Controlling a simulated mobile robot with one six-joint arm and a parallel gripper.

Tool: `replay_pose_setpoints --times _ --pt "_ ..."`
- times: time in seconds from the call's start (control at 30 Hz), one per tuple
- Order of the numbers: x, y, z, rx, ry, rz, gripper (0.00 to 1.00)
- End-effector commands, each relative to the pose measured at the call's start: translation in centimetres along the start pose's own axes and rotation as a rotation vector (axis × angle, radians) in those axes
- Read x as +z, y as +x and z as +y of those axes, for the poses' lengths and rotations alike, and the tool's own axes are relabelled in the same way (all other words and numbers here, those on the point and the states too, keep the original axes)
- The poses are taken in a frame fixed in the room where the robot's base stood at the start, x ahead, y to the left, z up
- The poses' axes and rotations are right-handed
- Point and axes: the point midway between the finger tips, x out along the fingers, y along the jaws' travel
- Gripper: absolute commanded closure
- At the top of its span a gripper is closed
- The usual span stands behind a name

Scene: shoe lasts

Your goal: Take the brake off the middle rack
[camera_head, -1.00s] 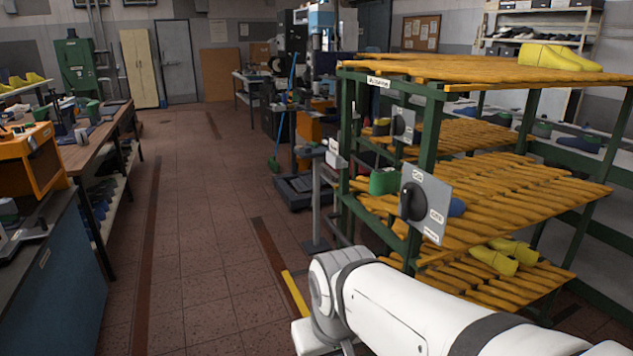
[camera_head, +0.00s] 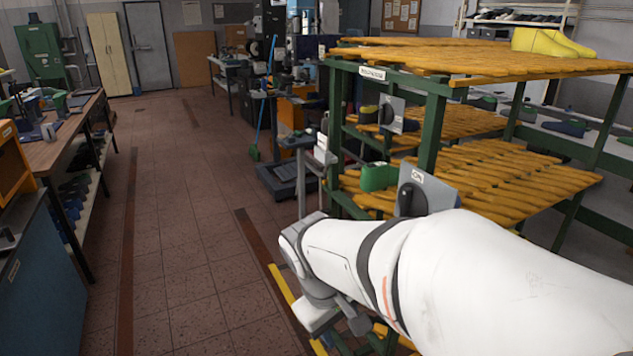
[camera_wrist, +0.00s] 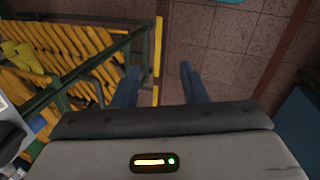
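The green-framed rack (camera_head: 433,130) with orange slatted shelves stands on the right in the head view. A grey plate (camera_head: 437,188) with a black rotary knob (camera_head: 411,198) is on its front; my arm covers its lower part. A second plate with a knob (camera_head: 386,114) sits farther back. I cannot tell which rack is the middle one. My gripper is open and empty, its two blue fingers apart over the floor in the wrist view (camera_wrist: 159,80). The rack's green frame and slats (camera_wrist: 70,45) are left of it. A grey plate and dark knob (camera_wrist: 9,132) show at that view's left edge.
A yellow bar (camera_head: 284,290) runs low beside the rack, and also shows between my fingers (camera_wrist: 158,50). Yellow shoe lasts (camera_head: 545,42) lie on the top shelf. A workbench (camera_head: 68,150) stands left. The tiled aisle (camera_head: 185,200) between is clear.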

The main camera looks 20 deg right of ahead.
Motion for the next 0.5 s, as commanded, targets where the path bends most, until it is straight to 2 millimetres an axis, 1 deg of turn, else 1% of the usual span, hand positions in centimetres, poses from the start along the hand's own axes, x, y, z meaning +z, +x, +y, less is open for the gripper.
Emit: replay_pose_setpoints --times 0.03,0.13,0.17,0.2,0.27,0.3,0.37,0.4,0.5 --pt "-0.1 -0.5 2.1 0.066 -0.088 -0.093 0.61" --pt "-0.4 -0.7 6.3 0.212 -0.279 -0.275 0.61" --pt "-0.6 -0.8 7.6 0.254 -0.337 -0.329 0.61" --pt "-1.0 -1.0 9.3 0.31 -0.413 -0.401 0.61" --pt "-1.9 -1.5 11.9 0.394 -0.528 -0.507 0.61" --pt "-2.7 -1.8 13.5 0.449 -0.603 -0.577 0.61" --pt "-4.1 -2.3 15.7 0.531 -0.714 -0.678 0.61" --pt "-5.2 -2.6 17.0 0.582 -0.786 -0.741 0.61" --pt "-8.1 -3.2 19.5 0.704 -0.943 -0.877 0.61"
